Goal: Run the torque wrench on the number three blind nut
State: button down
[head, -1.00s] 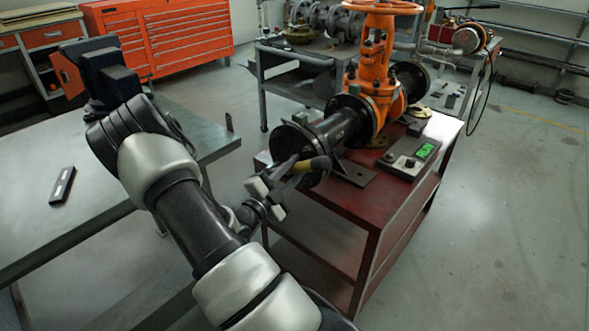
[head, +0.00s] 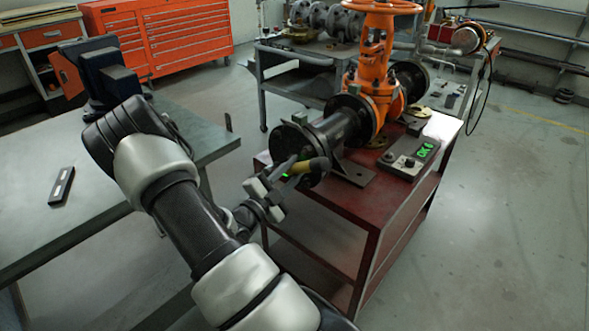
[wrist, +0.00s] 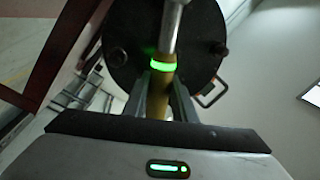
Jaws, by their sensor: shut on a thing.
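My gripper (head: 272,183) is shut on the torque wrench (head: 303,167), which has a yellow grip and a dark end in the head view. In the wrist view, my gripper's fingers (wrist: 163,103) flank the yellow grip, and a lit green ring and silver shaft of the wrench (wrist: 163,64) extend over the black blind flange. The blind flange (head: 288,140) closes the near end of the pipe; its face also shows in the wrist view (wrist: 118,35). The wrench's working end and the nut there are out of view.
The orange gate valve (head: 374,75) and pipe stand on a red cart (head: 360,208). A control box (head: 410,158) on the cart shows green text that seems to begin with "OK". A metal bench (head: 30,215) holds a small dark device (head: 62,185). Floor right of the cart is clear.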

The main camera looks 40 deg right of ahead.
jog(key=shift+r+v, duration=0.2)
jog(key=shift+v, duration=0.85)
jog(key=shift+r+v, duration=0.2)
jog(key=shift+v, duration=0.8)
jog(key=shift+w+a, duration=0.1)
jog(key=shift+w, duration=0.05)
